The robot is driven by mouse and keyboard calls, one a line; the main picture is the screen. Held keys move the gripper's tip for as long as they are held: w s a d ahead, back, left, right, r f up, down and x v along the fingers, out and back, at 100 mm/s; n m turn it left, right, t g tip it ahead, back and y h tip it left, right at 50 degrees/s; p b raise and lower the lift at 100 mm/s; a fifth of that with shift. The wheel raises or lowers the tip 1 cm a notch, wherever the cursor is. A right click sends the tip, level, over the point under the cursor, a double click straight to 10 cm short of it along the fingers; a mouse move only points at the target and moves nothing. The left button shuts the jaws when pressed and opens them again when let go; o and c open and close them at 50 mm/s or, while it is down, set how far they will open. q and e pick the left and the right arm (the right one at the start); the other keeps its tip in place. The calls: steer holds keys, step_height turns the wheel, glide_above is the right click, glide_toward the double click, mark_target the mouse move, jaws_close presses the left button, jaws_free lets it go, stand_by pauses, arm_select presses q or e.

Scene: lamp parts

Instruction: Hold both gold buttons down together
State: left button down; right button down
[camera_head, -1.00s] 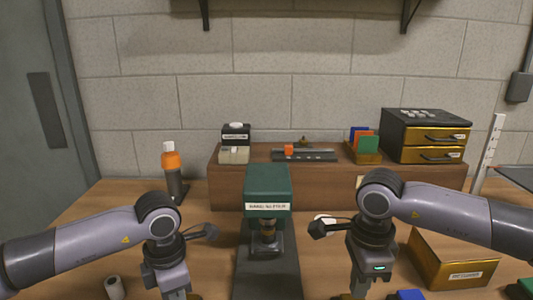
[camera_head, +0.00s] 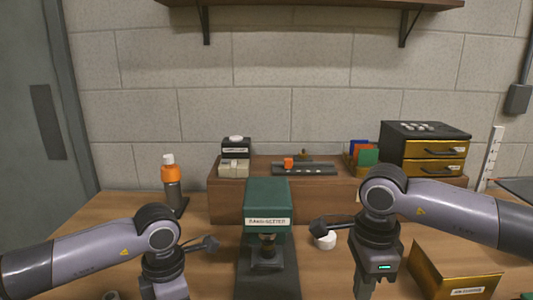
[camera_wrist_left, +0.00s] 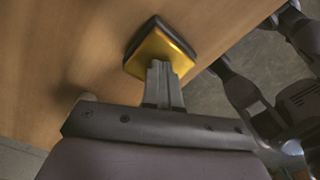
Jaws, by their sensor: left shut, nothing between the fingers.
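In the left wrist view a square gold button (camera_wrist_left: 158,46) with a dark rim lies by the table edge. My left gripper (camera_wrist_left: 160,68) is shut and empty, its fingertips over the near part of the gold face. I cannot tell whether they touch it or how far it is pressed. In the head view my left arm comes in at the lower left, and its fingers are cut off by the bottom edge. The second gold button is not visible now.
A green press (camera_head: 267,207) stands between my arms, with a white round piece (camera_head: 325,240) to its right. A gold open box (camera_head: 456,270) lies at the right. A wooden riser (camera_head: 240,190) spans the back.

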arm_select(q)
steer(key=shift+r+p, duration=1.4)
steer(key=shift+r, duration=1.7)
steer(key=shift+f, duration=0.1)
